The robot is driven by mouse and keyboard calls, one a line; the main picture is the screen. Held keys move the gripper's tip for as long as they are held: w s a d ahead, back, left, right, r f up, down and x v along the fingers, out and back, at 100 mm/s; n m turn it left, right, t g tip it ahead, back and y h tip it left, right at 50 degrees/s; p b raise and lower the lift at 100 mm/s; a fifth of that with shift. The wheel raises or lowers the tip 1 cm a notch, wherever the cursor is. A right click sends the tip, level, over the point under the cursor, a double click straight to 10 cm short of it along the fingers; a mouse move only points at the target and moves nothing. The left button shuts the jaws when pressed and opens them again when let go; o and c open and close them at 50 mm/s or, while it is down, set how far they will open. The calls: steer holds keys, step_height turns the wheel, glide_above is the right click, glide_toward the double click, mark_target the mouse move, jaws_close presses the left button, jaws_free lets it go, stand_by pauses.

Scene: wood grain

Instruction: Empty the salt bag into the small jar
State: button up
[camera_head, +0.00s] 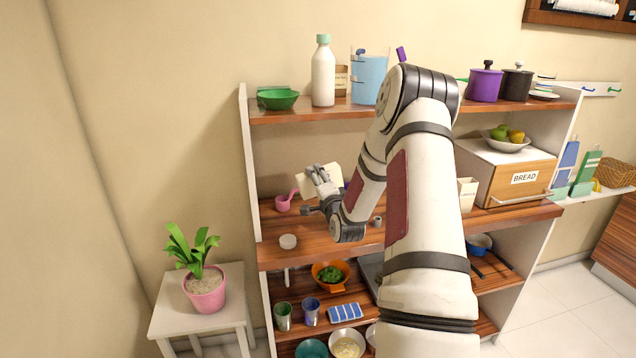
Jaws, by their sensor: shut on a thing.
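My gripper (318,174) is over the middle shelf, left of the arm's bend. It is shut on a cream-coloured bag (307,184), which I take for the salt bag. The bag is held tilted above the shelf board, partly hidden by the fingers, and its opening cannot be made out. A small round whitish thing (288,241) sits at the front of the middle shelf, below and left of the gripper. It could be the small jar or a lid; I cannot tell. No jar can be clearly identified, and my arm hides part of the shelf.
A pink cup with a handle (284,201) stands left of the gripper on the middle shelf (330,242). A bread box (515,180) stands at the right. The top shelf holds a white bottle (323,76) and a blue-filled jug (368,80). A potted plant (204,288) stands at lower left.

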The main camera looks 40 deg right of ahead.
steer(key=shift+d+f+m+p, duration=0.1)
steer(key=shift+f+m+p, duration=0.1)
steer(key=shift+m+p, duration=0.25)
stand_by(1.5)
steer(key=shift+s+d+r+m+p, duration=0.15)
steer(key=shift+r+m+p, duration=0.1)
steer(key=shift+m+p, duration=0.3)
stand_by(0.9)
steer(key=n, duration=0.3)
steer(key=shift+w+a+r+n, duration=0.25)
steer(key=shift+a+r+n, duration=0.05)
steer(key=shift+a, duration=0.1)
steer(key=n, duration=0.1)
steer(key=r+n, duration=0.1)
steer(key=n, duration=0.1)
steer(key=shift+d+n, duration=0.1)
steer(key=shift+n, duration=0.2)
steer(key=shift+s+d+r+n, duration=0.1)
steer(key=shift+n, duration=0.3)
